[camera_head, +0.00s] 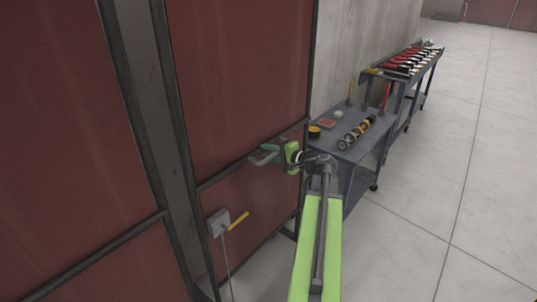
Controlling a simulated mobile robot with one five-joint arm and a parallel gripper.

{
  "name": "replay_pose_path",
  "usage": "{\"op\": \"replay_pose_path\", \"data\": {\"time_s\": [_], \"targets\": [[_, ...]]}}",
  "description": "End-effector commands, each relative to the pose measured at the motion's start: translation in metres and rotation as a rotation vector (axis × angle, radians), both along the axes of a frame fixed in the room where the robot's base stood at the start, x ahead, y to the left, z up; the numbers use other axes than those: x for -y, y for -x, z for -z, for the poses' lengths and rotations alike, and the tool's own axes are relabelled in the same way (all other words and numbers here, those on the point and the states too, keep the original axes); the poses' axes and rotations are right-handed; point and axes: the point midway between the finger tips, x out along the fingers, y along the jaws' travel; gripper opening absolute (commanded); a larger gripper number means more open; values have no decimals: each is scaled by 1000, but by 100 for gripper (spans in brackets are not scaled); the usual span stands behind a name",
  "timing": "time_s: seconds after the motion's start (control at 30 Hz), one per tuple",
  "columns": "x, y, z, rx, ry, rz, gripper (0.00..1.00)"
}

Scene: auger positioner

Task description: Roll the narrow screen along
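Tall dark red panels in dark metal frames fill the left side. The right-hand panel (240,75) is the narrower-looking one in full view, and it may be the narrow screen; I cannot tell for sure. A thin dark horizontal rail (222,174) crosses it. My gripper (262,156) is at the end of my green arm, in front of this rail near the panel's right side. Its fingers point left and overlap the rail in the picture. Whether they touch or grip it cannot be seen.
A grey box (219,222) with a yellow lever (238,221) and a hanging cable is low on the left. A blue-grey cart (359,152) with parts stands right of my gripper, and a second cart (402,74) with red tools stands behind. The pale floor (470,210) at right is clear.

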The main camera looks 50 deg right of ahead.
Motion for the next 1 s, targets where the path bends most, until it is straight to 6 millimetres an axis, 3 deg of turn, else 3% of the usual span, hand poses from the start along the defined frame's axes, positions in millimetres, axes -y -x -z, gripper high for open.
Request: {"op": "replay_pose_path", "data": {"time_s": [0.13, 0.33, 1.0], "targets": [[0, 0, 0, 0, 0, 0, 24], [0, 1, 0, 0, 0, 0, 0], [1, 2, 0, -1, 0, 1, 0]]}}
